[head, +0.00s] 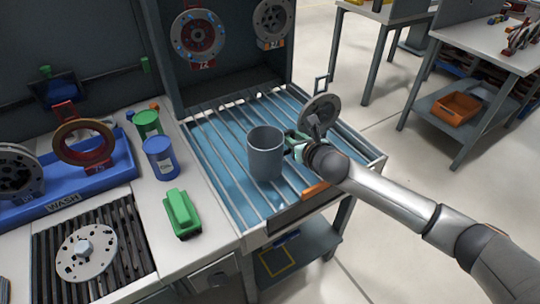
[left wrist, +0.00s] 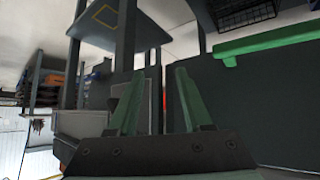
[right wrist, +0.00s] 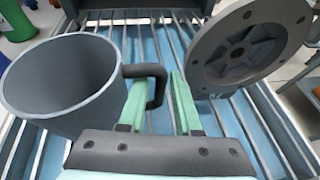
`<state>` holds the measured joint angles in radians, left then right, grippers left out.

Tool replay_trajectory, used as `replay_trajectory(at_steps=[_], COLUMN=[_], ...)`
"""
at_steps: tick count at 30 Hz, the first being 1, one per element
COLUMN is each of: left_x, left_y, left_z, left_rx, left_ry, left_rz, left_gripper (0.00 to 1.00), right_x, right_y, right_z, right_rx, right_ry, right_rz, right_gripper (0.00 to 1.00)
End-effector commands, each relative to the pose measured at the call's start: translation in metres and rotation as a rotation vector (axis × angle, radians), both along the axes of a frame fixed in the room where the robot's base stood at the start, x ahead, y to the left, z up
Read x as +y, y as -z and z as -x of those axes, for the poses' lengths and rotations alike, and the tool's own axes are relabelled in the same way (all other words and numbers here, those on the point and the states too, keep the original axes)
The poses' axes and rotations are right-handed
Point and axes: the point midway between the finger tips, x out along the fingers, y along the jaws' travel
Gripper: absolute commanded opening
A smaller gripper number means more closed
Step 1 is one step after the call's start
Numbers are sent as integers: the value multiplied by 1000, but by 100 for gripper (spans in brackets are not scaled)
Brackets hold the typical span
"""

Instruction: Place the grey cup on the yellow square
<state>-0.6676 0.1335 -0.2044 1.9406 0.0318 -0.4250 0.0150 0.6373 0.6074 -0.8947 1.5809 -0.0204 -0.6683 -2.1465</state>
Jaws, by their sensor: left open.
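The grey cup (head: 265,160) stands upright on the slatted blue tray. It shows large at the left of the right wrist view (right wrist: 60,85), its dark handle (right wrist: 158,88) turned to my right gripper. My right gripper (head: 293,141) is at the cup's right side, fingers open, with the handle between or just in front of them (right wrist: 159,80). A yellow square outline (head: 277,262) lies on the low shelf under the tray. It also shows at the top of the left wrist view (left wrist: 106,16). My left gripper (left wrist: 159,72) is open and empty, outside the head view.
A grey disc (head: 320,112) stands just right of my right gripper. The tray's rim (head: 350,172) and an orange piece (head: 315,189) lie near the front. A blue can (head: 160,158) and green block (head: 182,213) stand on the left counter. A green bar (left wrist: 270,40) is near my left gripper.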

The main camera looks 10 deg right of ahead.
Motion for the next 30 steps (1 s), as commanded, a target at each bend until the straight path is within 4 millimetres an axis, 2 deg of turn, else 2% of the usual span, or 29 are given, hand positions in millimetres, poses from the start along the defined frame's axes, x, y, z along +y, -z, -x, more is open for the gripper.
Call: replay_trajectory(at_steps=[8,17,30], left_x=[-1,0,3], left_y=[0,1,3], left_z=[-1,0,0], left_rx=[0,3,5], left_ry=[1,1,-2], left_rz=[0,-1,-5], left_gripper=[50,50,50], right_x=[0,0,0], right_y=[1,1,1], right_z=[-3,-2,-2], right_rx=[0,0,1], right_ry=[0,0,0], right_rz=[0,0,0], right_gripper=[32,1,0])
